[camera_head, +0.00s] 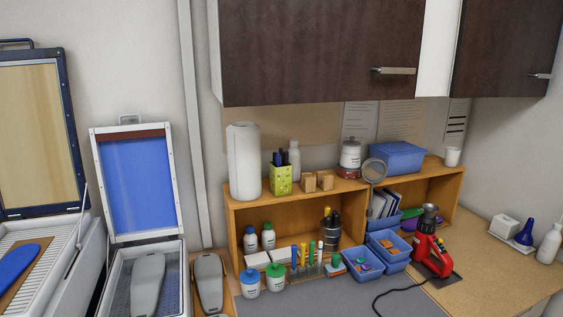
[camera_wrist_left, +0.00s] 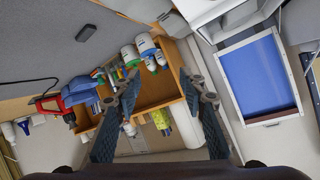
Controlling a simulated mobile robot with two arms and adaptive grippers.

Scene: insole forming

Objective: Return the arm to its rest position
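No gripper or arm shows in the head view. In the left wrist view my left gripper (camera_wrist_left: 158,105) has its two dark fingers spread wide apart, with nothing between them. It hangs clear in the air, with the wooden shelf and the forming press in the background. My right gripper is in neither view.
A press with a raised blue lid (camera_head: 139,185) stands at left, a grey foot form (camera_head: 148,285) in its tray. Another foot form (camera_head: 209,283) lies beside it. A wooden shelf (camera_head: 238,225) holds bottles and bins. A red tool (camera_head: 428,250) stands at right. Dark cabinets (camera_head: 320,50) hang above.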

